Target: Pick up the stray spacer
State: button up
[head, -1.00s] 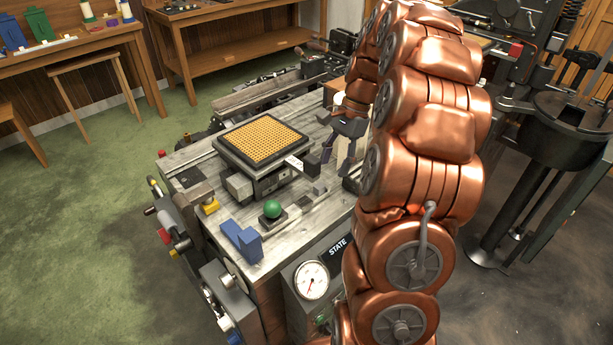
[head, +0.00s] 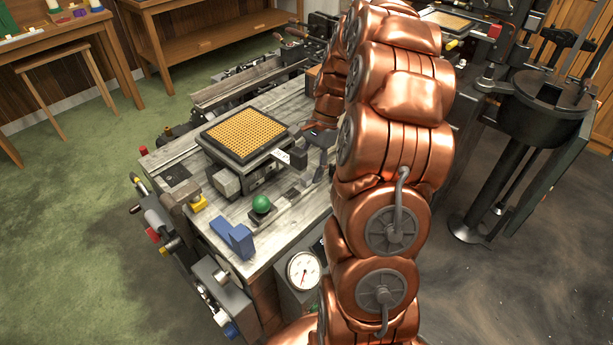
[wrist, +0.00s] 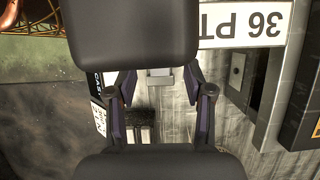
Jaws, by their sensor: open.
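My gripper (head: 318,155) hangs low over the right part of the grey wooden bench top, partly behind my copper arm. In the wrist view, my gripper (wrist: 161,108) is open and I see nothing held. Its large black parts cover much of that view. A small light-grey block (wrist: 160,78) shows between the gripper parts and may be the spacer; its upper end is hidden. A dark ridged piece (wrist: 141,126) lies lower left of it. In the head view, small dark pieces lie on the bench near the gripper, too small to tell apart.
A caster with a yellow grid plate (head: 246,133) stands left of the gripper. A white "36 PT" label (wrist: 242,24) is close by in the wrist view. A green ball knob (head: 261,204) and a blue block (head: 232,238) are near the bench's front. A gauge (head: 303,271) is on the front side.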

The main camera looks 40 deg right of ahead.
jog(key=shift+x, duration=0.75)
jog(key=shift+c, duration=0.3)
grip_shut()
